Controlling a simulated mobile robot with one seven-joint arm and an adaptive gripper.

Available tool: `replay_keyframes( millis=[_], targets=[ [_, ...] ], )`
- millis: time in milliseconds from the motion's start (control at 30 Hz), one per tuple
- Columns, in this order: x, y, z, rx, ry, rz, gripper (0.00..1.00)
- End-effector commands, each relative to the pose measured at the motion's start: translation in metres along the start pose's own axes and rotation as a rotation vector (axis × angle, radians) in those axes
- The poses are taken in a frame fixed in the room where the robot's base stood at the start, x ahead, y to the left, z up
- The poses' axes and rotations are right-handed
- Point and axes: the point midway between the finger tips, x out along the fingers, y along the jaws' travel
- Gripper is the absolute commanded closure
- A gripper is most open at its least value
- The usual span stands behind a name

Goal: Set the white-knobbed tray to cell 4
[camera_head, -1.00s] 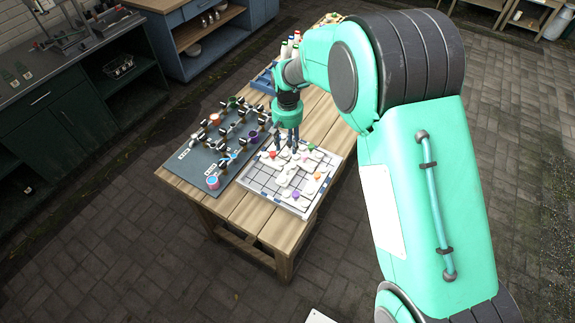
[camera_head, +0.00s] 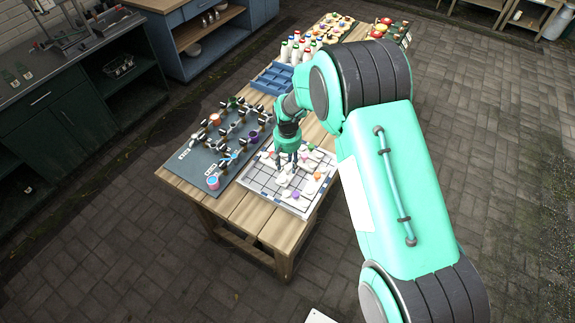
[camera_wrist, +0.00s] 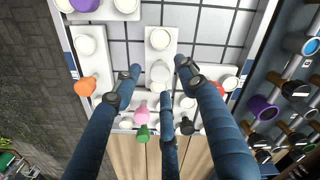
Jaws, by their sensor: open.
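My gripper (camera_head: 287,166) is over the gridded white board (camera_head: 259,186) on the table. In the wrist view its dark fingers (camera_wrist: 160,84) are spread around a white knob (camera_wrist: 160,71) with nothing gripped. The knob stands on a long white tray (camera_wrist: 159,22), with a white disc toward its upper end. Other white trays beside it carry orange (camera_wrist: 84,87), pink (camera_wrist: 141,115), green (camera_wrist: 142,132), red and purple knobs. The fingers partly hide the nearby trays. I cannot make out which cell is number 4.
A dark panel (camera_head: 186,170) with cups and hooks lies left of the board. A blue compartment tray (camera_head: 270,82) and several white bottles (camera_head: 291,47) stand farther back. Neighbouring trays crowd my fingers. Bare grid shows at the board's left and front.

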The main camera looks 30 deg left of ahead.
Motion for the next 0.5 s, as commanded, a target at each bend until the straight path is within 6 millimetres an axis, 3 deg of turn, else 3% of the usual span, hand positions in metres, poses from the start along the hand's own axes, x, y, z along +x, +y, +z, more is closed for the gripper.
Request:
replay_keyframes(
  millis=[200,500],
  targets=[
    [0.0120,0.0000,0.0000,0.000,0.000,0.000,0.58],
    [0.0131,0.0000,-0.0001,0.000,0.000,0.000,0.58]
  ],
)
